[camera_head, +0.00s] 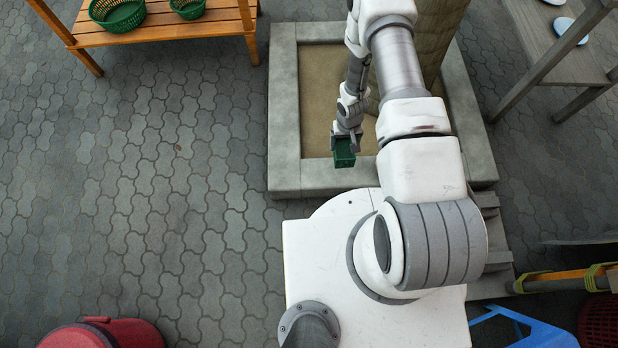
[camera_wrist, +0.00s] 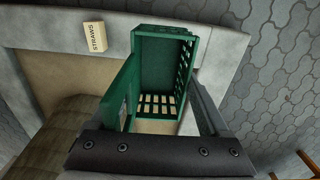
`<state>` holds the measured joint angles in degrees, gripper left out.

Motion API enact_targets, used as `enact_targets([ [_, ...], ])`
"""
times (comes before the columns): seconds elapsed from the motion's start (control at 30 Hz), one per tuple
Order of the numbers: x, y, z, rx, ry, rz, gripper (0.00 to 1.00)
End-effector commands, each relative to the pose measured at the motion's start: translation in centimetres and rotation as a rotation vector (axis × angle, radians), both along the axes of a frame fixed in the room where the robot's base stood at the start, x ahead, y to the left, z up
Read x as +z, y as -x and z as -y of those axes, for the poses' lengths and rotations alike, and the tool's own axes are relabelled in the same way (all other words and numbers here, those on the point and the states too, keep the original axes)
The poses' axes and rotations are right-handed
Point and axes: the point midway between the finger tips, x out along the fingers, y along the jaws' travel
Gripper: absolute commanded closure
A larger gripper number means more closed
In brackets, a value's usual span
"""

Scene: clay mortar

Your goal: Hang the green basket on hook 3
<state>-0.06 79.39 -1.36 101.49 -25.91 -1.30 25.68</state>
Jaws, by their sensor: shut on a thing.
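A small green basket (camera_head: 344,153) hangs from my gripper (camera_head: 347,132) in the head view, above the edge of a stone-rimmed planter. In the wrist view the green basket (camera_wrist: 165,62) is a box with slotted sides and a grid bottom, its open side toward the camera. My gripper (camera_wrist: 168,105) has a finger on each side of part of the basket there and is shut on it. Exactly which wall it grips is hard to tell. No hook and no number 3 shows in either view.
The stone planter rim (camera_head: 284,110) surrounds a sandy bed with a thick trunk. A small box labelled "STRAWS" (camera_wrist: 93,38) lies on the rim. A wooden bench (camera_head: 165,34) holds green baskets. A red object (camera_head: 100,333) and blue stool (camera_head: 525,328) stand near me. Paving at left is clear.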

Motion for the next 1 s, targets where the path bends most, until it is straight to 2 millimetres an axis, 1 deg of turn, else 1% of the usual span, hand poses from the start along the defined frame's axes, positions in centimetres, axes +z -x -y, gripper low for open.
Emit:
enact_targets([
  [0.03, -3.6, 0.4, 0.0, 0.004, -0.002, -0.003, 0.81],
  [0.1, -6.1, 0.8, 0.0, 0.005, -0.005, -0.004, 0.81],
  [0.2, -8.6, 1.2, -0.1, 0.007, -0.009, -0.004, 0.81],
  [0.23, -9.1, 1.4, -0.1, 0.008, -0.011, -0.005, 0.81],
  [0.3, -9.9, 1.5, -0.1, 0.009, -0.013, -0.004, 0.81],
  [0.4, -10.4, 1.6, -0.1, 0.009, -0.014, -0.004, 0.81],
  [0.77, -10.6, 1.6, -0.3, 0.010, -0.014, -0.004, 0.81],
  [0.87, -11.2, 1.3, -1.2, 0.011, -0.014, -0.004, 0.81],
  [0.97, -12.4, 0.8, -2.8, 0.014, -0.014, -0.004, 0.81],
  [1.0, -12.9, 0.4, -3.5, 0.013, -0.015, -0.003, 0.81],
])
